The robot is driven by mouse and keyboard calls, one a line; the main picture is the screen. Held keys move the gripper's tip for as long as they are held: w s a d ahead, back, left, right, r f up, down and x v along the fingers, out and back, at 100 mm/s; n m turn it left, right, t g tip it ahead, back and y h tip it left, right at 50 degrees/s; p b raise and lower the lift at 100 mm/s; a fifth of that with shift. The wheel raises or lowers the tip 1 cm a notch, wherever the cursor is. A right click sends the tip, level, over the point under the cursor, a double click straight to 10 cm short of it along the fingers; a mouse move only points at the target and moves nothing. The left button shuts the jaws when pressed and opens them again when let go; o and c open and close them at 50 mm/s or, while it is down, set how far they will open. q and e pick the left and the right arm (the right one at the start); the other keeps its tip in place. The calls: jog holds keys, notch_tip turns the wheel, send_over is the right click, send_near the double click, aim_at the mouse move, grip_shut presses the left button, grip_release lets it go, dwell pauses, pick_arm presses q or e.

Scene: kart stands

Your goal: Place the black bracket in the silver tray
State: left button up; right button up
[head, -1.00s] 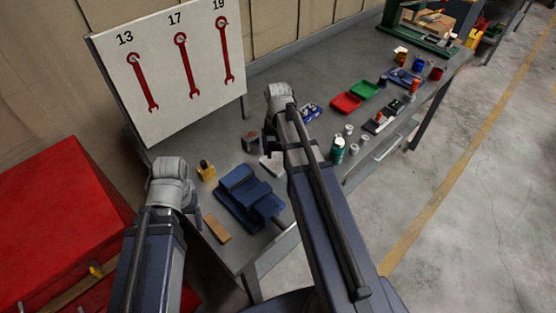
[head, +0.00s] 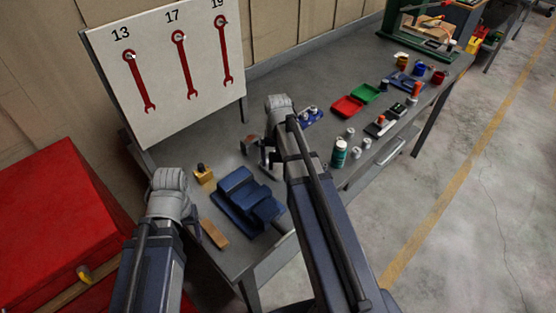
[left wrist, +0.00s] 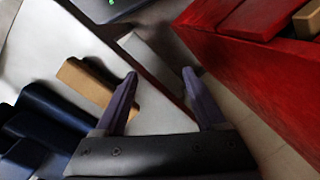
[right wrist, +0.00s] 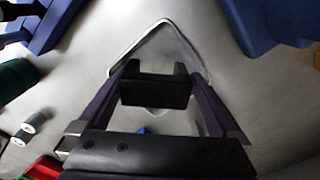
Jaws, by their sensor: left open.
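In the right wrist view the black bracket (right wrist: 155,92) sits between the fingers of my right gripper (right wrist: 158,72), which touch its two ends. The silver tray (right wrist: 160,23) lies beyond and below it, its thin bright rim showing around the bracket; the fingers and bracket hide part of it. Whether the bracket touches the tray I cannot tell. In the head view my right gripper (head: 258,148) is over the bench left of its arm, which hides much of the tray. My left gripper (left wrist: 159,74) is open and empty near the bench's front left edge.
A blue vise (head: 245,200) stands on the bench between my arms, with a wooden block (head: 214,233) beside it. A small yellow-brown item (head: 204,174) stands behind. A red cabinet (head: 55,215) is at left.

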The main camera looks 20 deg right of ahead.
jog(key=shift+r, duration=0.1)
notch_tip(320, 180, up, 12)
jog(key=p, duration=1.2)
notch_tip(320, 180, down, 12)
jog(key=b, duration=1.1)
jog(key=shift+b, duration=0.4)
jog(key=shift+r, duration=0.1)
notch_tip(320, 180, up, 12)
jog(key=p, duration=1.3)
notch_tip(320, 180, down, 13)
jog(key=b, duration=1.3)
jog(key=shift+r, duration=0.2)
notch_tip(320, 180, up, 10)
jog(key=p, duration=1)
jog(key=shift+r, duration=0.25)
